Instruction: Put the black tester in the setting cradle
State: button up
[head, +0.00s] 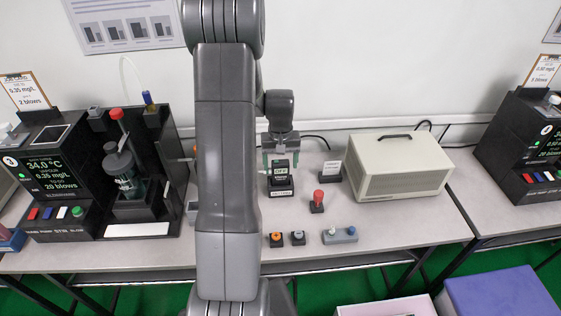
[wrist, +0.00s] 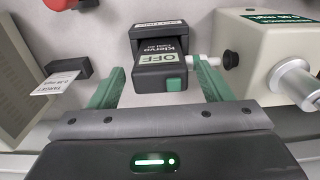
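The black tester (head: 282,175) stands upright on the bench, with a light screen reading OFF. In the wrist view the tester (wrist: 160,58) shows its OFF screen and a green button. At its foot is a black base with a white label (head: 281,193), which looks like the setting cradle; its label (wrist: 155,23) appears upside down in the wrist view. The tester appears seated in this base, though the contact is hidden. My gripper (wrist: 160,80) has its green fingers on both sides of the tester, with gaps showing. My gripper (head: 281,157) is open.
A small TARGET sign (head: 330,172) and a cream instrument box (head: 402,170) stand right of the tester. A red-topped button (head: 317,200) is in front. Orange (head: 276,240) and black buttons and a grey box (head: 339,235) lie near the front edge. A black console (head: 45,180) stands left.

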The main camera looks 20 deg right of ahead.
notch_tip(320, 180, up, 12)
jog(key=shift+r, duration=0.15)
dwell(0.5)
